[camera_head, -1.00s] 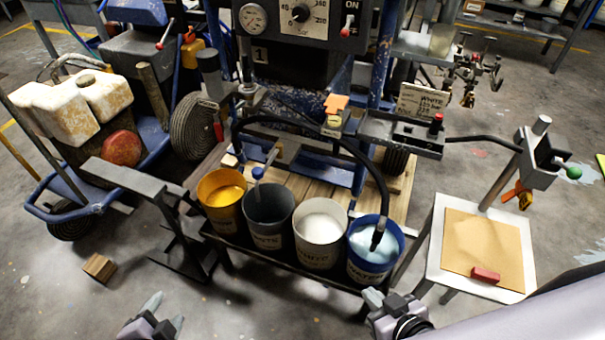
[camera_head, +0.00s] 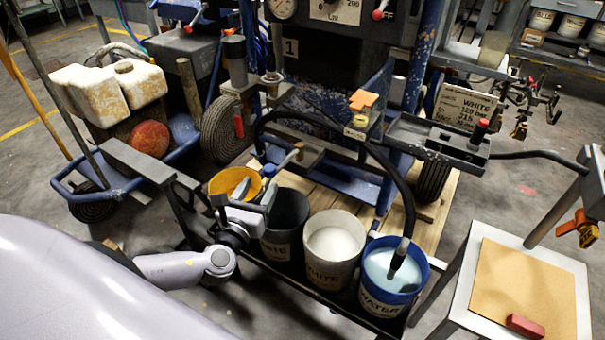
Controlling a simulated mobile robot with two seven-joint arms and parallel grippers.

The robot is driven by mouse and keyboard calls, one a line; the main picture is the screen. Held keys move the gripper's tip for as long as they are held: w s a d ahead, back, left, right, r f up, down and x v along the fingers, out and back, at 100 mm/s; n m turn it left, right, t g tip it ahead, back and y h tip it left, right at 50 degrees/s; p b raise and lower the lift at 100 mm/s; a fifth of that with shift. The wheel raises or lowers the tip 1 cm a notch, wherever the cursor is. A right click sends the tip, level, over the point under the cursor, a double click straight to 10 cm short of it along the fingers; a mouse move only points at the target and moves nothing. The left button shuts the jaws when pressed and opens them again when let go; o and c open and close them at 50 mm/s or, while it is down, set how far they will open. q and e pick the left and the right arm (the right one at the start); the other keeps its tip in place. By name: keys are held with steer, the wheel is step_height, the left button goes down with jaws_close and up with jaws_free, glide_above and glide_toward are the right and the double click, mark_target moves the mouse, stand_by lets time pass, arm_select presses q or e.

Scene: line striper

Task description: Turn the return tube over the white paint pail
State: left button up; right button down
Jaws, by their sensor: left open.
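The return tube (camera_head: 408,185) is a black hose that arches over the pails. Its dark end nozzle (camera_head: 399,253) hangs down into the blue water pail (camera_head: 372,303), over pale blue liquid. The white paint pail (camera_head: 330,275), with white paint in it, stands just left of the water pail. My left gripper (camera_head: 243,192) is open over the yellow pail (camera_head: 226,178) and the left edge of the dark pail (camera_head: 284,240), close to a blue knob (camera_head: 269,170). It is clear of the hose's nozzle and hides part of the yellow pail. My right gripper is out of view.
The pails stand in a row on a low dark rack. A table with a tan sheet (camera_head: 520,285) and a red block (camera_head: 525,326) is at right. An orange clip (camera_head: 363,99) rises behind the hose. A cart with a stained white container (camera_head: 95,98) is at left.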

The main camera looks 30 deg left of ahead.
mark_target(267, 174)
arm_select(q)
steer(key=shift+w+r, duration=0.1)
steer(key=shift+w, duration=0.55)
steer(key=shift+w+a+b, duration=0.2)
steer(key=shift+w, duration=0.8)
steer(key=shift+w+a+b, duration=0.15)
steer(key=shift+w+a, duration=0.05)
steer(key=shift+w, duration=0.75)
steer(key=shift+w+a+b, duration=0.2)
steer(key=shift+w, duration=0.8)
steer(key=shift+c, duration=0.3)
jaws_close()
